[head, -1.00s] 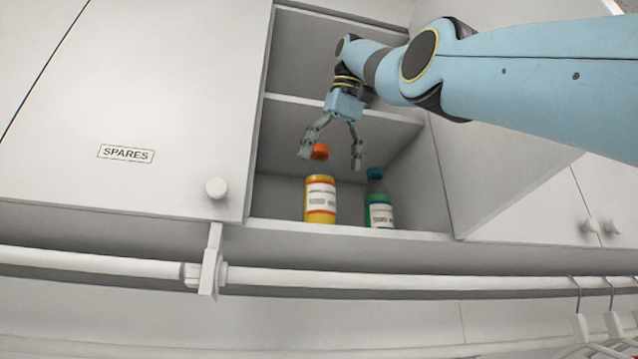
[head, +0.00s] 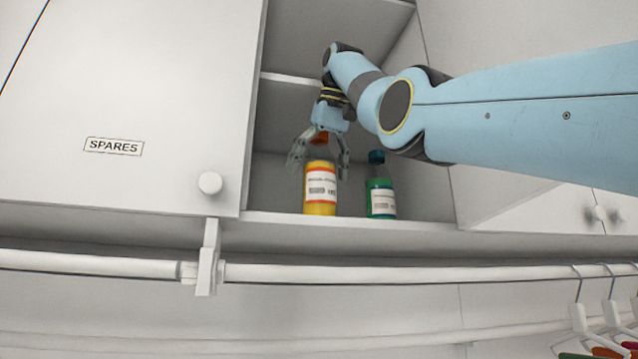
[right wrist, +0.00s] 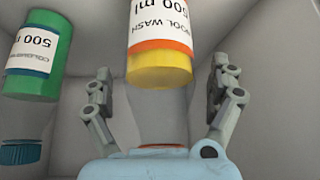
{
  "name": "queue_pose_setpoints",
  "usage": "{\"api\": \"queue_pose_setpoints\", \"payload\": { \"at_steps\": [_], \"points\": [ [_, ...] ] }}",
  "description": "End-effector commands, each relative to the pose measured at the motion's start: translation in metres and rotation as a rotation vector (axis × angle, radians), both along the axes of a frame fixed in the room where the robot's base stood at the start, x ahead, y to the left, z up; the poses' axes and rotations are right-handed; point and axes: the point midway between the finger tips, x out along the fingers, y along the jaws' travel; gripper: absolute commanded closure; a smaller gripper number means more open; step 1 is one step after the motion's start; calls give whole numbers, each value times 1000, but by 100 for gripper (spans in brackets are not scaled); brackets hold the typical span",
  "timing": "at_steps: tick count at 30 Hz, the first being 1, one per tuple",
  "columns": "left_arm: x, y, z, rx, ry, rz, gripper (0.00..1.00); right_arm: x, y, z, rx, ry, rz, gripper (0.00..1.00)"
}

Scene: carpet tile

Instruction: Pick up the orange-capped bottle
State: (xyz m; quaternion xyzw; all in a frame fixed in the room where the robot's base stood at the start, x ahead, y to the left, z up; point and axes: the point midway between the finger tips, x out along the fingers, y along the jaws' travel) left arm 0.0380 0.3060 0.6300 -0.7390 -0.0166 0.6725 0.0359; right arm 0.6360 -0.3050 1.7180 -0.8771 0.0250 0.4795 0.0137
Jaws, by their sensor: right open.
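The orange-capped bottle (head: 320,193) stands upright on the cabinet shelf. It has a yellow body and a white label with orange bands. Its orange cap (head: 319,140) is partly hidden behind my right gripper (head: 318,166). That gripper is open, pointing down, with a finger on each side of the bottle's upper part. In the right wrist view the yellow bottle (right wrist: 160,68) shows between the spread fingers, with visible gaps on both sides. My left gripper is not in view.
A green bottle (head: 381,185) with a teal cap stands just right of the yellow one. The shelf front edge (head: 340,221) runs below both. A cabinet door marked SPARES (head: 113,147) is to the left. A white rail (head: 400,272) with hangers (head: 590,310) runs below.

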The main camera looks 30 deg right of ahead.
Motion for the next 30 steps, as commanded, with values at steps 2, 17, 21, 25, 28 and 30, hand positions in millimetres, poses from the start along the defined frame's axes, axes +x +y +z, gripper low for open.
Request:
{"api": "queue_pose_setpoints", "payload": {
  "at_steps": [2, 17, 21, 25, 28, 30],
  "points": [
    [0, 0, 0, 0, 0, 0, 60, 0, 0, 0, 0, 0, 0, 11],
    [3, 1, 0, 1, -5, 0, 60, 0, 0, 1, 0, 0, 0, 77],
    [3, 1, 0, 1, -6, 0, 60, 0, 0, 2, 0, -4, 0, 91],
    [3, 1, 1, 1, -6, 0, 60, 0, 0, 2, 0, -4, 0, 91],
    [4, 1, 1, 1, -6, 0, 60, 0, 0, 2, 0, -3, 0, 91],
    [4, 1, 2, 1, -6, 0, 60, 0, 0, 3, 0, -3, 0, 91]
  ]
}}
